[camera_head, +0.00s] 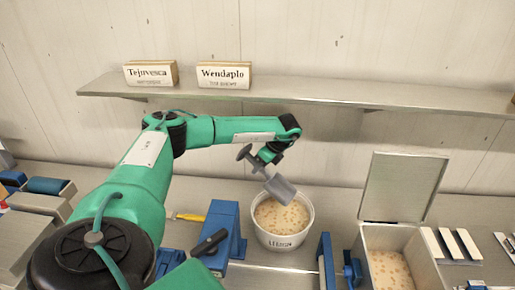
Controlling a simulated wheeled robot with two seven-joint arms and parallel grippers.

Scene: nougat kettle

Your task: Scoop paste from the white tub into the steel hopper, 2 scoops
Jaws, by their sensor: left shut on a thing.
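The white tub (268,238) stands on the bench at the centre, filled with pale paste (280,215) with brown bits. My left gripper (266,157) is shut on the handle of a grey metal scoop (281,189). The scoop is tilted, with its bowl above or at the tub's back rim; I cannot tell whether it touches the paste or holds any. The steel hopper (387,237) is at the right with its lid (402,188) raised. Similar speckled paste (388,271) shows inside it. My right gripper is not in view.
A blue clamp-like fixture (223,232) with a black handle stands left of the tub. Another blue fixture (327,262) is between tub and hopper. A wall shelf (300,92) with two name blocks (223,75) runs behind. Pale bars (450,243) lie right of the hopper.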

